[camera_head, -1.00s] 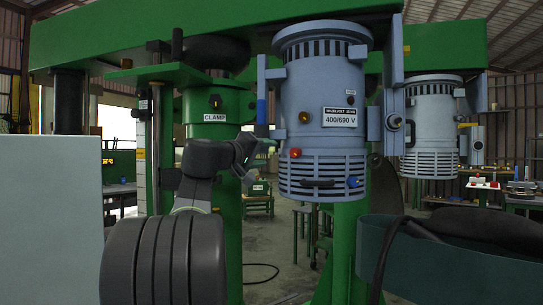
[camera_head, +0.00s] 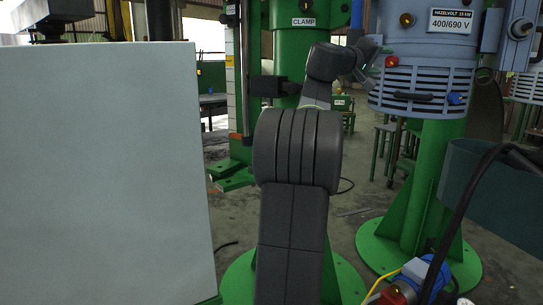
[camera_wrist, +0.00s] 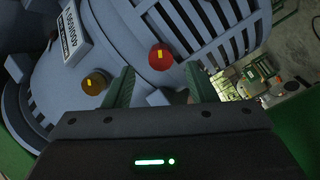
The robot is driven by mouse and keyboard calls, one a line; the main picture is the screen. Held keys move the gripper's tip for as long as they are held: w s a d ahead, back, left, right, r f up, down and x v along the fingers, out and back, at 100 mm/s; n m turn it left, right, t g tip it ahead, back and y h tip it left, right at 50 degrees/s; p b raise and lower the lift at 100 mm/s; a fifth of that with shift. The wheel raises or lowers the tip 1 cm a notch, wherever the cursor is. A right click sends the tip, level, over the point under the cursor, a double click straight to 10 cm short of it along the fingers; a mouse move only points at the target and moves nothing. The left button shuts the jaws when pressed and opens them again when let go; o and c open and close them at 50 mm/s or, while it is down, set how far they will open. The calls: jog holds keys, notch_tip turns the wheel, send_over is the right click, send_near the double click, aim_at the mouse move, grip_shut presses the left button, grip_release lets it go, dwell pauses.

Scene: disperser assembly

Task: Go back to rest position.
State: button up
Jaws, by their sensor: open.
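My gripper shows in the wrist view (camera_wrist: 160,88) with its two green-padded fingers apart and nothing between them. It points at the blue-grey motor housing (camera_wrist: 120,50), with a red knob (camera_wrist: 161,57) just beyond the fingers and a brass-coloured knob (camera_wrist: 95,83) to the left. Whether the fingers touch the housing cannot be told. In the head view the arm's end (camera_head: 362,58) is beside the left side of the motor (camera_head: 420,70), near its red knob (camera_head: 391,62). The fingertips are too small there to make out.
A large pale panel (camera_head: 100,170) fills the left of the head view. A green column marked CLAMP (camera_head: 303,45) stands behind my arm. A green pedestal (camera_head: 425,190) is under the motor. A blue device with a yellow cable (camera_head: 415,275) sits low at right.

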aim_at(390, 62)
jog(key=shift+p+x, duration=0.4)
jog(key=shift+x, duration=1.95)
